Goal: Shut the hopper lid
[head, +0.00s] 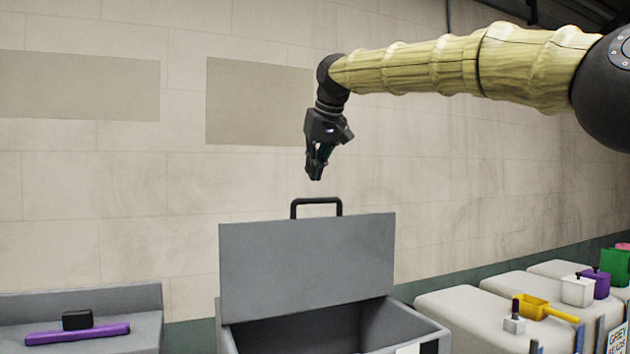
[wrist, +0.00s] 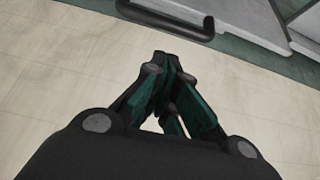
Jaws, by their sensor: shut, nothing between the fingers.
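The grey hopper lid (head: 306,263) stands raised, nearly upright, at the back of the grey hopper (head: 398,325), whose dark inside is open to view. A black bar handle (head: 316,201) sits on the lid's top edge. My gripper (head: 315,176) is shut and empty, pointing down above the handle and apart from it. In the wrist view, the closed fingers (wrist: 168,75) show in the middle, and the black handle (wrist: 165,18) shows at the top edge, clear of the fingertips.
A grey bench (head: 140,297) at left holds a purple bar (head: 78,333) and a black block (head: 77,319). Pale blocks (head: 480,320) at right carry a yellow scoop (head: 540,308) and small containers. The wall behind is bare, with free air around my gripper.

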